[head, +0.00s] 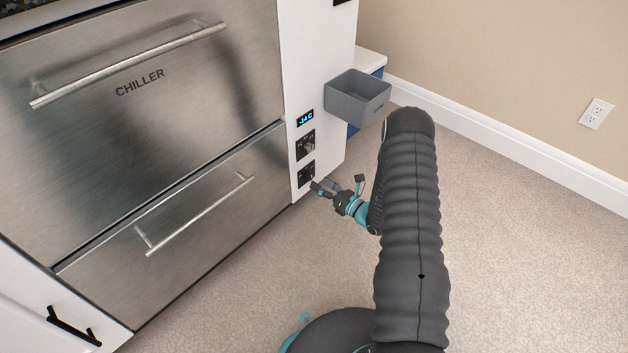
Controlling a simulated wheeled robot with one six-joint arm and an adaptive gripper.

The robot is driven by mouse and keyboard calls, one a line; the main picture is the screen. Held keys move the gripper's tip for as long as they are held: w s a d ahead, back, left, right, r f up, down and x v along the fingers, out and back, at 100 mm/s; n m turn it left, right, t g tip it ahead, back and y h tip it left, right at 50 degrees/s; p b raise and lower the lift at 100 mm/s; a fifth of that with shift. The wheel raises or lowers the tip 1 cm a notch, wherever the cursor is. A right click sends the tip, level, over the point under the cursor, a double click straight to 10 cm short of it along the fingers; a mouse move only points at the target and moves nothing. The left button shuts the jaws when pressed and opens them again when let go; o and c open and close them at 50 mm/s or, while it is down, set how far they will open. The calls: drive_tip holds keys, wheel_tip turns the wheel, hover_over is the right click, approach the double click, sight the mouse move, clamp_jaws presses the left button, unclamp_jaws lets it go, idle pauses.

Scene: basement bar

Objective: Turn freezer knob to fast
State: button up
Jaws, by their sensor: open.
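The white side panel (322,75) right of the steel drawers carries a small lit display (306,118) that seems to read -14 C. Below it are two dark square dials, the upper knob (306,145) and the lower knob (306,174). Their markings are too small to read, so I cannot tell which is the freezer knob or its setting. My gripper (337,184) is open and empty, just right of the lower knob, its fingers toward the panel. One fingertip overlaps the lower knob's edge in the picture; contact cannot be told.
A steel drawer labelled CHILLER (140,82) with a long bar handle sits above a second steel drawer (175,215). A grey open bin (358,98) juts out right of the panel, above my gripper. Carpet (530,260) is clear at right, up to the wall.

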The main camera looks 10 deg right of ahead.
sight(312, 178)
drive_tip(key=shift+x, duration=2)
clamp_jaws()
